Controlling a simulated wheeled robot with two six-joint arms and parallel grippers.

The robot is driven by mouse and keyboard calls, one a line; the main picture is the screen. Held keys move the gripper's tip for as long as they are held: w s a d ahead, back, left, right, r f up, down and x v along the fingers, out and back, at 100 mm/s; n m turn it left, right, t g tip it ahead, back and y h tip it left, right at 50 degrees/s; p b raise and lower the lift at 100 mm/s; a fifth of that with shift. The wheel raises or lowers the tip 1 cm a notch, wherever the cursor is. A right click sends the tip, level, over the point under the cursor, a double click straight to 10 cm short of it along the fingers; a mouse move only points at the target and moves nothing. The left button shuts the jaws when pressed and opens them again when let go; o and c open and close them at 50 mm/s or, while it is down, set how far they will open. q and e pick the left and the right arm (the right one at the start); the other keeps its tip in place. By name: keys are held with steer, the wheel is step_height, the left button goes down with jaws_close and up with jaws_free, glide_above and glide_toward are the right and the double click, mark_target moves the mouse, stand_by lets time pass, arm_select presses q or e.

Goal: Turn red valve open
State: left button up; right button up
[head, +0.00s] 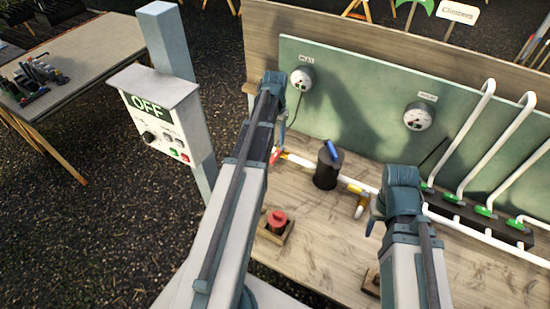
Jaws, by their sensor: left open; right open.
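A small red valve handle (276,156) sits at the left end of the white pipe (300,161), low in front of the green panel. My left gripper (281,130) points down just above the red handle; it is open, and its fingers are partly hidden behind my arm. I cannot tell whether it touches the handle. My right gripper (373,217) is open and empty near the pipe's yellow fittings, largely hidden by its own wrist.
A black cylinder with a blue lever (327,168) stands on the wooden bench between my arms. A red knob (277,220) sits in a small wooden box. Green-handled valves (485,212) and white pipes are at right. A control box (163,125) reading OFF stands at left.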

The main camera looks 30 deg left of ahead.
mark_target(275, 155)
arm_select(q)
step_height(275, 155, down, 9)
steer(key=b, duration=0.8)
steer(key=shift+f, duration=0.1)
jaws_close()
stand_by(1.0)
